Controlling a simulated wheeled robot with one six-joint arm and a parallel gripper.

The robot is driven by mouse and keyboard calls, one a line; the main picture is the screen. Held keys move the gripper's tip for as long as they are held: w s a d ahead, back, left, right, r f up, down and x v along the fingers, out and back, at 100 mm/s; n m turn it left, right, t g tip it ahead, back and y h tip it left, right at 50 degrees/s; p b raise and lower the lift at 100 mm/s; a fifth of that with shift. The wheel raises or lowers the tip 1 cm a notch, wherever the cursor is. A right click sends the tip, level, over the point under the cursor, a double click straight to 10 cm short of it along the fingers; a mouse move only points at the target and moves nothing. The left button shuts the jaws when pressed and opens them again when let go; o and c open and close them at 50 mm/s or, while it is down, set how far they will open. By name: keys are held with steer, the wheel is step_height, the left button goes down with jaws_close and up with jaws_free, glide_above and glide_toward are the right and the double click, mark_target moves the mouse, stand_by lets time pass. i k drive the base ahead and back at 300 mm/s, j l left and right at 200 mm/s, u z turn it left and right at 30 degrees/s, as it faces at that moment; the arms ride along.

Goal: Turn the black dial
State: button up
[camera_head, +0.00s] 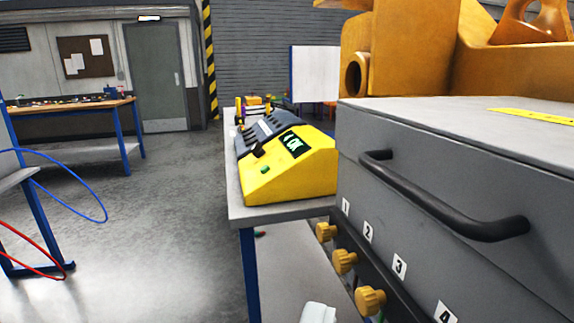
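A yellow console (295,178) with a dark sloped top stands on a grey bench in the middle. A small dark knob-like part (258,150) sits on its near left side, beside a screen (291,145) with green signs reading OK. It is the only part resembling a black dial, but it is too small to read its setting. A green button (265,170) is below it. A pale shape cut off at the bottom edge may be part of my gripper (318,313); no fingertips show clearly. Nothing touches the console from my side.
A grey cabinet (450,160) with a black bar handle (440,205) fills the right. Yellow knobs (344,261) stick out below its labels numbered 1 to 4. Blue and red hoses hang at left. The floor left of the bench (285,213) is open.

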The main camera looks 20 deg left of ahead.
mark_target(257, 151)
steer(key=i+j+z, duration=0.15)
steer(key=i+j, duration=0.85)
steer(key=i, duration=0.15)
